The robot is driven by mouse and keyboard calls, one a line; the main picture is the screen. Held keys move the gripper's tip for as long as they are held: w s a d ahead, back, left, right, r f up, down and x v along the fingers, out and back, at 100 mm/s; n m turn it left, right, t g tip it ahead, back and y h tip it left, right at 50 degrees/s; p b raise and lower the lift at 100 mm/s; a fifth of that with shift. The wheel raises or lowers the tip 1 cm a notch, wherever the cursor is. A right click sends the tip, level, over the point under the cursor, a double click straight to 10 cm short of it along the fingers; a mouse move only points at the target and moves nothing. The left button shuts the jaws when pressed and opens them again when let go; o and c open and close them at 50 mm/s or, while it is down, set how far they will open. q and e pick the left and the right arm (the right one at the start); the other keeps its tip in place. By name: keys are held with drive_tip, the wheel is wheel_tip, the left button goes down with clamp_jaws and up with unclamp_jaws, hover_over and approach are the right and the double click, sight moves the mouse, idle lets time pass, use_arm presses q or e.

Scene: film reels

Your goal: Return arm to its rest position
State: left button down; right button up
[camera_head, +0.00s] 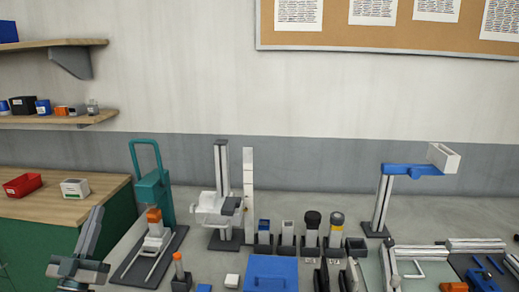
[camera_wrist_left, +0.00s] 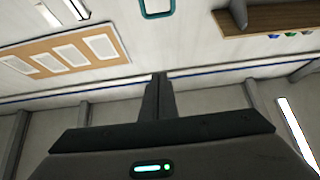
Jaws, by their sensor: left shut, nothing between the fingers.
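My left gripper (camera_head: 97,211) is at the lower left of the head view, its fingers pointing up and slightly right. Its fingers are together and empty. In the left wrist view the shut fingers (camera_wrist_left: 159,76) stand upright in the middle, with nothing between them. In the head view the gripper appears left of the bench equipment, in front of the green cabinet. My right gripper does not show in either view.
A teal-handled device (camera_head: 153,190), a grey stand (camera_head: 222,185) and a blue box (camera_head: 271,273) are on the grey bench. A lamp-like stand (camera_head: 381,205) is at right. A red bin (camera_head: 22,185) is on the wooden-topped cabinet (camera_head: 95,195). Wall shelves (camera_head: 60,119) hang at left.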

use_arm(q)
drive_tip(key=s+d+f+g, duration=0.3)
drive_tip(key=d+f+g, duration=0.1)
drive_tip(key=f, duration=0.5)
drive_tip(key=s+d+f+g+y, duration=0.1)
drive_tip(key=s+d+f+g, duration=0.2)
drive_tip(key=f, duration=0.6)
drive_tip(key=s+d+f+g, duration=0.4)
drive_tip(key=f, duration=0.5)
drive_tip(key=s+d+f+g, duration=0.3)
drive_tip(key=s+f+g, duration=0.1)
drive_tip(key=s, duration=0.6)
drive_tip(key=s+d+f+m+g, duration=0.1)
drive_tip(key=s+d+f+g, duration=0.15)
drive_tip(key=s+f, duration=0.45)
drive_tip(key=s+d+f+g, duration=0.2)
drive_tip(key=s+g, duration=0.3)
drive_tip(key=s, duration=0.7)
wheel_tip(320, 180, down, 27)
drive_tip(key=s+a+f+g, duration=0.2)
drive_tip(key=s+a+f, duration=0.1)
drive_tip(key=s+f, duration=1.5)
drive_tip(key=shift+s+f+m+y, duration=0.4)
drive_tip(key=shift+s, duration=0.25)
